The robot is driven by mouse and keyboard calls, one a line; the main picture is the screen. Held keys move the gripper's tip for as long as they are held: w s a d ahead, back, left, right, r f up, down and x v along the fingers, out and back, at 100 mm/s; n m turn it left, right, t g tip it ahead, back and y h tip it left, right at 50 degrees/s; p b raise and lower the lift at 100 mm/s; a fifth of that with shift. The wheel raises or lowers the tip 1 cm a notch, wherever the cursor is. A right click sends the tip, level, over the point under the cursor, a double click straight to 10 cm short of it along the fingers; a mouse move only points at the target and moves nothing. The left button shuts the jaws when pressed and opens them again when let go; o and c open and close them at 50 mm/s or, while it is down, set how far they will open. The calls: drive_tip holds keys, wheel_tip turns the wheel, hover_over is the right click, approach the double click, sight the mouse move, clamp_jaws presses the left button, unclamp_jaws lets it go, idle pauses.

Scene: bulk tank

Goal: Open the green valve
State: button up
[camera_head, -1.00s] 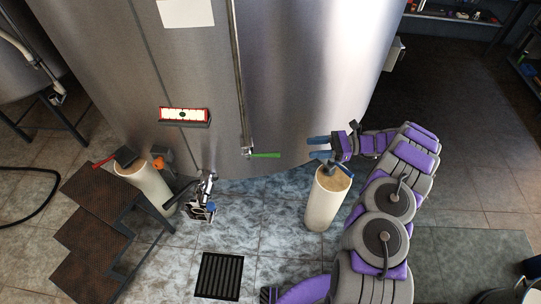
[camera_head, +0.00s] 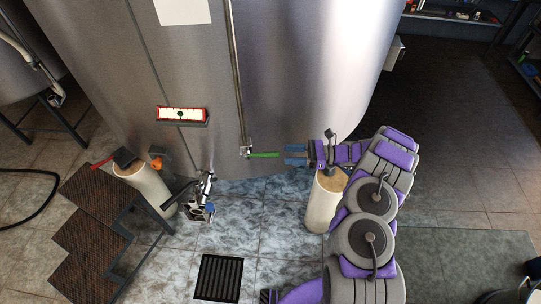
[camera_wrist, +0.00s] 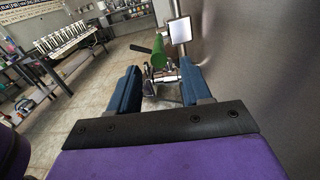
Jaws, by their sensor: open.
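The green valve handle (camera_head: 264,155) sticks out to the right from the foot of a vertical pipe on the big steel tank. My gripper (camera_head: 294,154) is just right of the handle's free end, at about the same height in the head view. In the wrist view my gripper (camera_wrist: 158,88) has its two blue fingers apart with nothing between them. The green handle (camera_wrist: 159,50) shows end-on beyond the fingertips, slightly above the gap's middle. The handle and fingers look apart, though the exact distance is hard to tell.
The curved tank wall (camera_head: 300,80) rises close behind the handle and at the right in the wrist view. A cream cylindrical leg (camera_head: 323,203) stands below my gripper. Dark steps (camera_head: 95,235) are at the left. A floor grate (camera_head: 218,277) lies in front.

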sight(268, 155)
drive_tip(key=a, duration=0.5)
drive_tip(key=a+b, duration=0.1)
drive_tip(key=a, duration=0.1)
drive_tip(key=shift+s+a, duration=0.25)
drive_tip(key=shift+a, duration=0.3)
drive_tip(key=shift+a, duration=0.45)
drive_tip(key=c, duration=0.4)
drive_tip(key=shift+d, duration=0.2)
clamp_jaws()
